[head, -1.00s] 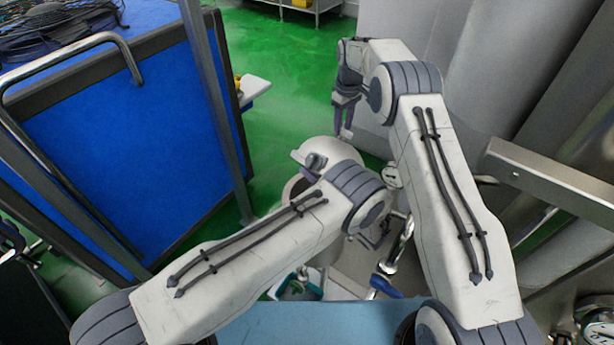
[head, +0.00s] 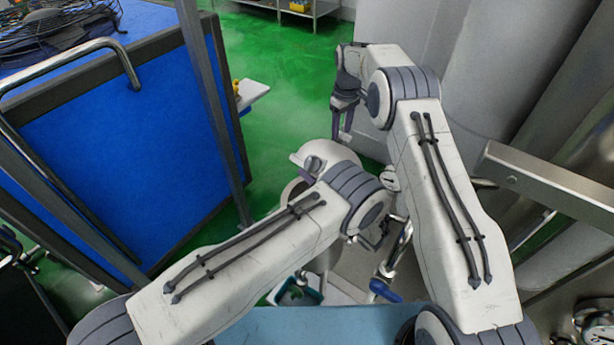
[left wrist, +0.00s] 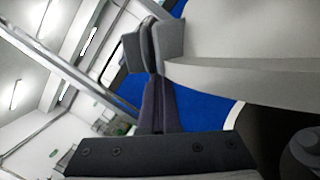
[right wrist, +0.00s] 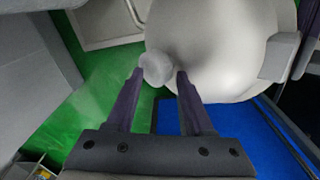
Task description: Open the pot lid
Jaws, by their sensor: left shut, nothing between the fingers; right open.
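The pot's pale domed lid (head: 342,156) shows in the head view beyond my left forearm. In the right wrist view the lid (right wrist: 225,50) fills the upper right, with a rounded grey knob (right wrist: 156,68). My right gripper (right wrist: 161,74) is open, its fingertips on either side of the knob; contact is unclear. It points down above the lid in the head view (head: 345,132). My left gripper (head: 300,163) is shut and empty beside the lid's left edge. In the left wrist view its closed fingers (left wrist: 152,45) lie beside a pale curved rim. My left arm hides much of the pot.
A blue-panelled cart (head: 130,150) with a metal handle stands at the left. Large steel tanks and a metal beam (head: 560,185) crowd the right.

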